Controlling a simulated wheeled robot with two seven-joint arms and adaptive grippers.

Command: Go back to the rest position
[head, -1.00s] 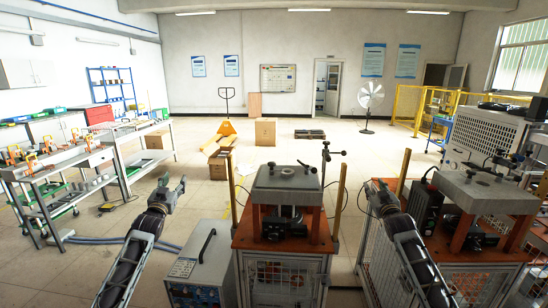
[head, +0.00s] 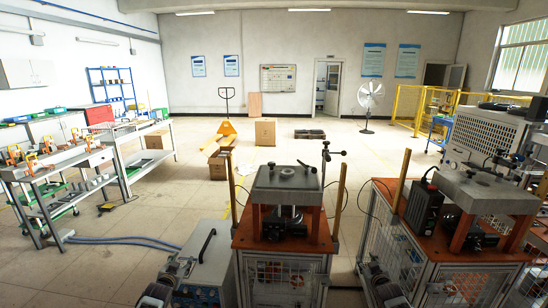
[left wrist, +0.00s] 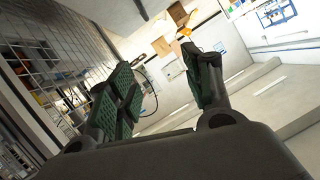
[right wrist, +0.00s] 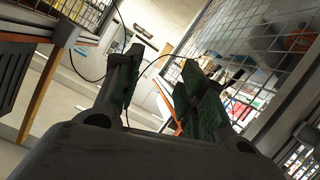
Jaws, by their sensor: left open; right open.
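My left gripper (head: 178,268) is low at the bottom of the head view, in front of the grey control box (head: 205,262). In the left wrist view its two green-padded fingers (left wrist: 165,85) stand apart with nothing between them. My right gripper (head: 374,268) is low in the head view, between the two heater stations. In the right wrist view its fingers (right wrist: 155,85) are apart and empty, close to a wire-mesh panel (right wrist: 262,50).
The middle heater station (head: 285,255) stands on an orange-topped mesh cabinet, with a second station (head: 470,262) to its right. A workbench (head: 60,165) is at the left. A cardboard box (head: 265,132) and yellow pallet truck (head: 226,130) stand further back. Open floor lies between.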

